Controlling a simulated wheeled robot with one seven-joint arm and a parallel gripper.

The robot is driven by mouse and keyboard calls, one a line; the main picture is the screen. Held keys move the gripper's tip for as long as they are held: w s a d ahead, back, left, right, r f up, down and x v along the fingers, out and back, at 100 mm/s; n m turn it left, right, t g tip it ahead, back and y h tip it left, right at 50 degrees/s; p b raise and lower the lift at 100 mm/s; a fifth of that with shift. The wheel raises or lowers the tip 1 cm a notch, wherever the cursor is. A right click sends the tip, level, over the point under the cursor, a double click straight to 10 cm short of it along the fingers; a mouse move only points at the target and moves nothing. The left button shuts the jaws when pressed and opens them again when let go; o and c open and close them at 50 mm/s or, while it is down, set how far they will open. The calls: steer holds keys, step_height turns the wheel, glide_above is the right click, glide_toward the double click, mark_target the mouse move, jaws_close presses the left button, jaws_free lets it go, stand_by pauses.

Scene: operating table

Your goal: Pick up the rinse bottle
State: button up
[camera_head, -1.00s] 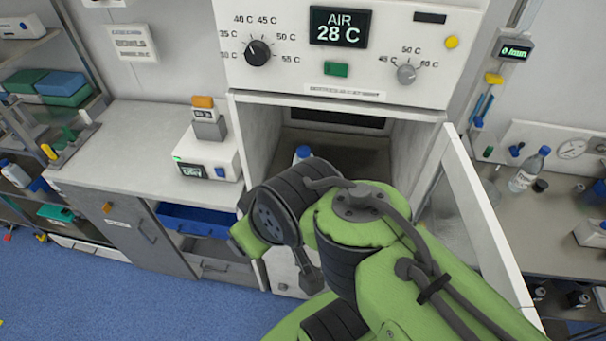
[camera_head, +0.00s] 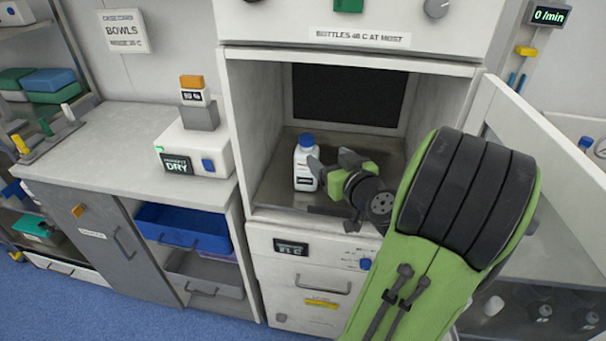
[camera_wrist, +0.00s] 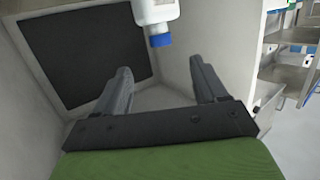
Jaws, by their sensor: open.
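The rinse bottle is a white bottle with a blue cap (camera_head: 305,168). It stands upright inside the open warming cabinet (camera_head: 262,130), towards its left side. In the wrist view the bottle (camera_wrist: 154,14) shows at the top, upside down in the picture, just beyond the fingertips. My gripper (camera_head: 328,168) is inside the cabinet, just right of the bottle. In the wrist view my gripper (camera_wrist: 160,75) has its two fingers spread, with nothing between them. I cannot tell whether a fingertip touches the bottle.
The cabinet's open door (camera_head: 550,165) stands at the right, beside my arm. The cabinet walls lie close on both sides of the gripper. A counter (camera_head: 95,150) with a white device (camera_head: 195,150) is at the left. An open blue drawer (camera_head: 185,228) is below it.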

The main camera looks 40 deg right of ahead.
mark_target(304, 136)
steer(key=p+x, duration=0.3)
steer(key=x, duration=1.1)
steer(key=shift+w, duration=0.4)
steer(key=shift+s, duration=0.1)
steer(key=shift+c, duration=0.5)
jaws_close()
